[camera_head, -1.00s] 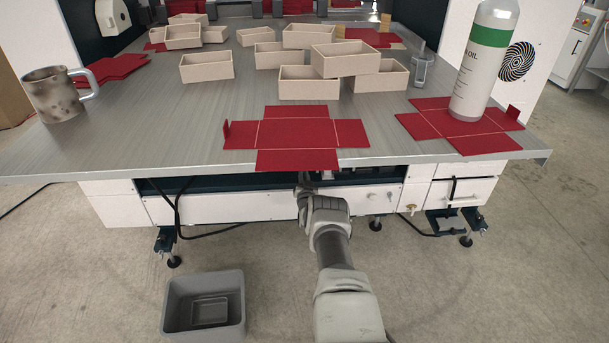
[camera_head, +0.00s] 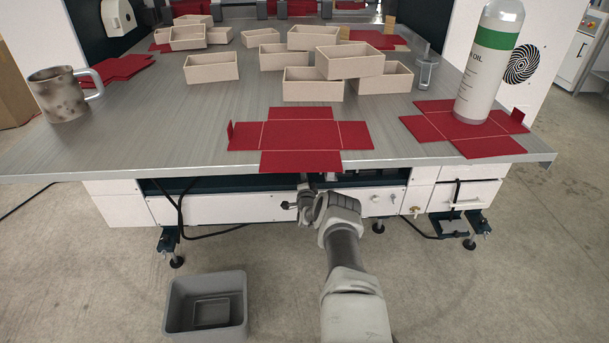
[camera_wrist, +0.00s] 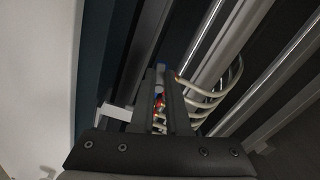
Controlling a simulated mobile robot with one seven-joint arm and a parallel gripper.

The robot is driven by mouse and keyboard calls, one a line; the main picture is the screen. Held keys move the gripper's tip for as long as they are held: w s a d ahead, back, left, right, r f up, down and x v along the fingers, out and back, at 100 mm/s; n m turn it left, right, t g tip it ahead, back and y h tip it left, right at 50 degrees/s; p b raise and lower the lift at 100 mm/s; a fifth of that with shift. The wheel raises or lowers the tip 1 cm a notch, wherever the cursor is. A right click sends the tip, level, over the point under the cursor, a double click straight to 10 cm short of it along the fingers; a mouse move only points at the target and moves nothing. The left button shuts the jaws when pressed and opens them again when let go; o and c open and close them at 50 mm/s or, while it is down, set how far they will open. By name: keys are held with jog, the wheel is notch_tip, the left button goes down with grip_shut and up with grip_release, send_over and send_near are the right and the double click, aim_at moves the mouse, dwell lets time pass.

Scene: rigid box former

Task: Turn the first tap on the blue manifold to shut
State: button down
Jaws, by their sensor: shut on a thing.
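My gripper (camera_head: 304,184) reaches under the front edge of the table in the head view, where the manifold is hidden. In the wrist view, the two dark fingers of my gripper (camera_wrist: 161,80) point up with a narrow gap between them. A small red tap part (camera_wrist: 159,104) shows in that gap, and the fingers are closed about it. A blue piece (camera_wrist: 160,68), seemingly of the manifold, shows at the fingertips. Most of the manifold is hidden by the fingers, so I cannot read the tap's angle or its place in the row.
Several pale tubes (camera_wrist: 215,98) curve close to the right finger. Metal rails (camera_wrist: 262,60) run beside them. The table (camera_head: 200,150) overhangs my gripper. A grey bin (camera_head: 207,305) stands on the floor at left, and a white front panel (camera_head: 235,209) lies behind my gripper.

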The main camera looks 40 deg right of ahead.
jog(key=shift+a+r+m, duration=0.15)
jog(key=shift+m, duration=1.45)
jog(key=c, duration=0.9)
grip_release()
jog(key=shift+r, duration=0.1)
jog(key=p+v, duration=0.7)
jog(key=v, duration=1)
jog(key=shift+s, duration=0.25)
